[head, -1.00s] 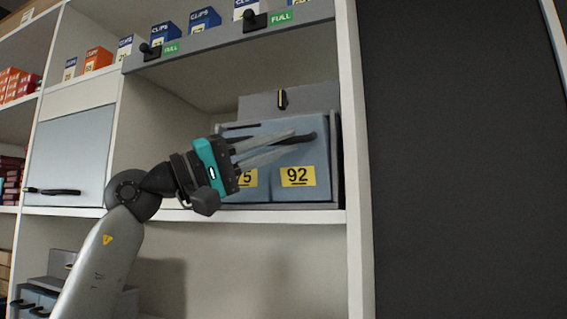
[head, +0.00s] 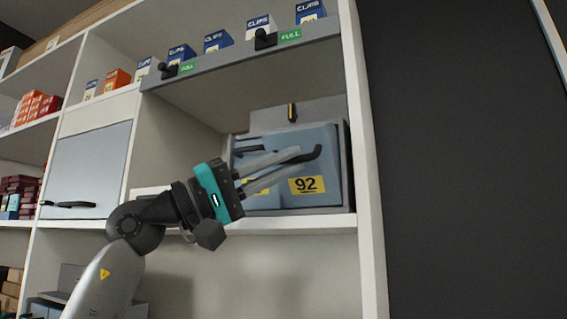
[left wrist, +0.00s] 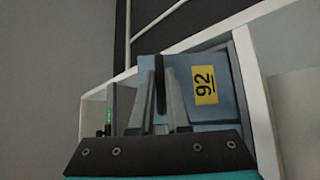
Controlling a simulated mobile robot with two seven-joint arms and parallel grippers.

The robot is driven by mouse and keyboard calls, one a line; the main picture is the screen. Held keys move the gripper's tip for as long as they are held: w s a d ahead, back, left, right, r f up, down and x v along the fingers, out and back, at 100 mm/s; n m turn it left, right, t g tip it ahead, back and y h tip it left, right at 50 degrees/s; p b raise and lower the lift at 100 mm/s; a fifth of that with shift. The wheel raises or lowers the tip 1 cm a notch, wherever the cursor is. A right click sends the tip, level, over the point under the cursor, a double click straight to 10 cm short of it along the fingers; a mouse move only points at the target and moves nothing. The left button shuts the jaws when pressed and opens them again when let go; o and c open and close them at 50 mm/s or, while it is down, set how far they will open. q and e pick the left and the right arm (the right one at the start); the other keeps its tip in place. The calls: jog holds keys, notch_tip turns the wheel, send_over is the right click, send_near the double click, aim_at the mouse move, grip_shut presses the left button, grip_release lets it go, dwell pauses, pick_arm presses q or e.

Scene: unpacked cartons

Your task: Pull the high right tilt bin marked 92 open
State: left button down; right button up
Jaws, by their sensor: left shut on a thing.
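The tilt bin marked 92 (head: 328,168) is the blue-grey right bin of a small two-bin unit on the shelf. Its yellow label (head: 306,184) also shows in the left wrist view (left wrist: 205,85). My left gripper (head: 302,153) reaches in from the left and is shut on the bin's dark handle (head: 317,153). In the left wrist view the handle (left wrist: 160,80) sits between the two fingers. The bin front seems to lean out slightly, but I cannot tell how far. My right gripper is out of view.
The neighbouring bin (head: 263,200) is partly hidden behind my gripper. A shelf with a grey lip (head: 235,58) and several clip boxes is above. A white upright (head: 366,170) and a dark panel (head: 450,160) stand to the right. A closed cabinet door (head: 90,165) is left.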

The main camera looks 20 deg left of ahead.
pick_arm(q)
jog(key=shift+w+f, duration=0.15)
jog(key=c, duration=0.9)
grip_release()
jog(key=shift+w, duration=0.1)
jog(key=b+v, duration=0.4)
jog(key=v, duration=1.1)
jog(key=shift+b, duration=0.4)
jog(key=shift+a, duration=0.1)
